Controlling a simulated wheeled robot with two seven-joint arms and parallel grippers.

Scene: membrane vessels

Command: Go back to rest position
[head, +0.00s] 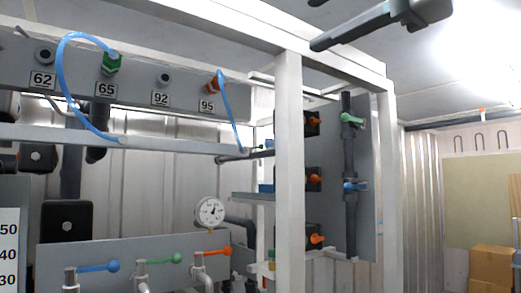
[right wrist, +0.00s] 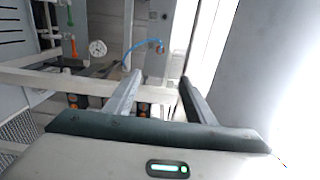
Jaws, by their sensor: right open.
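My right gripper (head: 314,24) is at the top right of the head view, partly cut off by the upper edge. It hangs in the air in front of the white frame's top beam. In the right wrist view its two fingers (right wrist: 160,82) stand apart with nothing held between them. My left gripper is in neither view.
A white frame post (head: 290,150) carries a grey panel with several coloured valve handles. A manifold with number labels (head: 160,98) and blue hoses (head: 85,115) is at the left. A pressure gauge (head: 209,212) sits below. Cardboard boxes (head: 491,268) stand far right.

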